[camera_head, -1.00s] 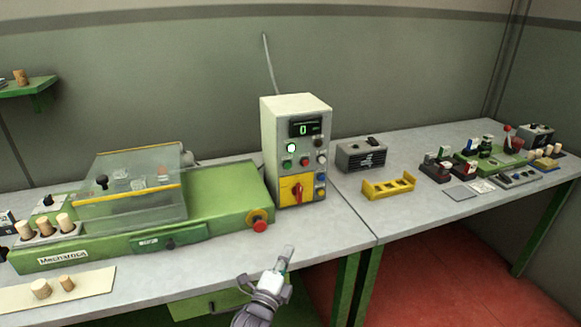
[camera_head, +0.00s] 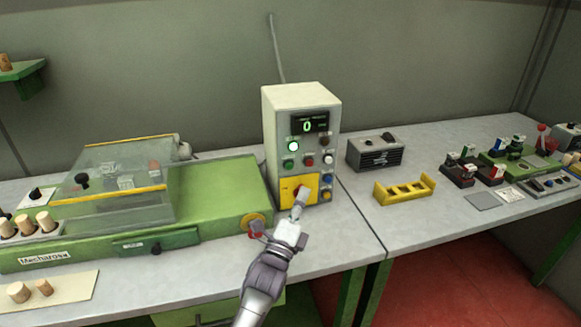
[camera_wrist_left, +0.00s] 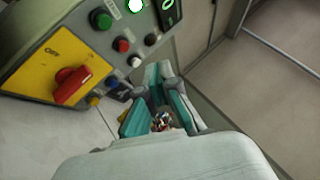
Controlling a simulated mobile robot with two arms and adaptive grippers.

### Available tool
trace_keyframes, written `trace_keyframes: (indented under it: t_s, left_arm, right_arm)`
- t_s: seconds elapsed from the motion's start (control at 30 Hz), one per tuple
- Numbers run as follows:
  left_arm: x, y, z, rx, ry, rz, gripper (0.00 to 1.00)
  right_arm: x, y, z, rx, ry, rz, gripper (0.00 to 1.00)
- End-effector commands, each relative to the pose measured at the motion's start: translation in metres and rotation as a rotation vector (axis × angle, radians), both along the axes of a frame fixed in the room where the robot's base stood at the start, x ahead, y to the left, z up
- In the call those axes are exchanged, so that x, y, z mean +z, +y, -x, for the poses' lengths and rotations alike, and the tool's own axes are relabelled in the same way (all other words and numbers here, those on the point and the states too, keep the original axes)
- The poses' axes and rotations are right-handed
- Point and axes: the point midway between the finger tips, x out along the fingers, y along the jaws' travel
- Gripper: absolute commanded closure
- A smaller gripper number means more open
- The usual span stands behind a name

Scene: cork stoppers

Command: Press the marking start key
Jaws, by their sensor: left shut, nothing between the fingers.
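The white control box (camera_head: 272,140) stands on the bench with a green display (camera_head: 308,126) reading 0. Below it are a lit round button (camera_head: 293,146), a green button (camera_head: 289,162), a red button (camera_head: 310,161) and a white button (camera_head: 328,160). In the left wrist view the green button (camera_wrist_left: 102,19) sits beside the lit one (camera_wrist_left: 135,5); I cannot read which is the marking start key. My left gripper (camera_head: 302,192) is shut and empty, before the yellow switch panel in the head view. Its fingers also show in the wrist view (camera_wrist_left: 160,103). My right gripper is out of view.
A red OFF switch (camera_wrist_left: 71,86) on the yellow panel (camera_wrist_left: 40,68) projects close to my left gripper. A green machine (camera_head: 210,195) with a clear cover stands left. A yellow rack (camera_head: 404,190) and a dark box (camera_head: 375,154) stand right of the control box.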

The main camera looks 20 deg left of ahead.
Motion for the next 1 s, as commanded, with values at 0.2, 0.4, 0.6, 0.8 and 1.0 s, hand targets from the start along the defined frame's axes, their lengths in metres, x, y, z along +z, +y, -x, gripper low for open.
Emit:
trace_keyframes:
  t_s: [0.2,0.4,0.6,0.8,1.0]
  left_arm:
    - [-0.002,0.012,-0.017,0.0,-0.001,-0.002,1.0]
    - [-0.003,0.028,-0.042,-0.001,-0.002,-0.002,1.0]
    - [-0.003,0.041,-0.061,0.0,-0.001,-0.001,1.0]
    - [-0.002,0.048,-0.07,0.001,0.001,-0.001,1.0]
    - [0.0,0.049,-0.072,0.0,0.001,0.0,1.0]
  right_arm:
    - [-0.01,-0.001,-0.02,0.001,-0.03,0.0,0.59]
    - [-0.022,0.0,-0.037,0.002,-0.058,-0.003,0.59]
    - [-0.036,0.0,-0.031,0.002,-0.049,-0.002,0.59]
    - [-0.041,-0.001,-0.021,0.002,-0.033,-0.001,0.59]
    - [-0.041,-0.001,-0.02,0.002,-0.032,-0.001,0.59]
